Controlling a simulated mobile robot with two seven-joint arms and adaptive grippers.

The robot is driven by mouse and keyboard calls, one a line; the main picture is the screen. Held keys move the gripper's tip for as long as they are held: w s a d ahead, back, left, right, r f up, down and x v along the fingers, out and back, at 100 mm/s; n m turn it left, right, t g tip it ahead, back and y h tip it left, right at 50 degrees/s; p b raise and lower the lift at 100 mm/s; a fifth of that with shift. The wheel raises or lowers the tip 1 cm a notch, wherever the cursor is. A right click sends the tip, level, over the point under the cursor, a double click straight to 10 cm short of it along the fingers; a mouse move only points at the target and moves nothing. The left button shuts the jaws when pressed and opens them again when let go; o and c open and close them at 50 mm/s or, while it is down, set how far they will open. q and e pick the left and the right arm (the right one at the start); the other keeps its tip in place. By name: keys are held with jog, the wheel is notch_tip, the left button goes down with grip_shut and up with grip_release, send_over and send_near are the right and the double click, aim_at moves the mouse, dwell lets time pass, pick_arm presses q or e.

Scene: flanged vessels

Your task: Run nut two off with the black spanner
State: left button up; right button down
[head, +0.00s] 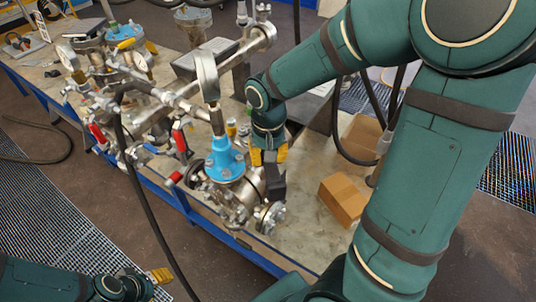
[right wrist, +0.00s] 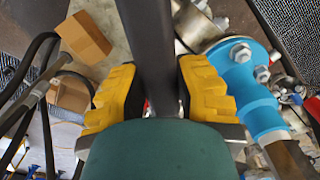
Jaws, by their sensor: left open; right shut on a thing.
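My right gripper (head: 269,157) is shut on the black spanner (right wrist: 152,45), whose dark bar runs between the yellow finger pads in the right wrist view. In the head view the gripper points down beside the blue-flanged vessel (head: 225,160), to its right. The spanner's working end is hidden, so I cannot tell whether it touches a nut. In the right wrist view, the blue flange (right wrist: 240,70) carries several bolted nuts (right wrist: 241,52) to the right of the spanner. I cannot tell which is nut two. My left gripper (head: 161,276) is open, low at the left, away from the bench.
Pipework with red-handled valves (head: 180,141) crowds the bench left of the vessel. A cardboard box (head: 342,198) sits on the bench to the right, with another box (head: 362,136) behind it. A black hose (head: 140,190) hangs over the front edge.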

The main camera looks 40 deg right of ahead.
jog(key=shift+f, duration=0.25)
jog(key=shift+f+b, duration=0.95)
jog(key=shift+d+n, duration=0.3)
jog(key=w+d+n+p, duration=0.1)
jog(key=w+d+n, duration=0.2)
jog(key=d+n, duration=1.1)
jog(key=shift+w+r+p, duration=0.15)
jog(key=shift+r+p, duration=0.6)
jog(key=shift+r, duration=1.75)
jog(key=shift+m, duration=0.3)
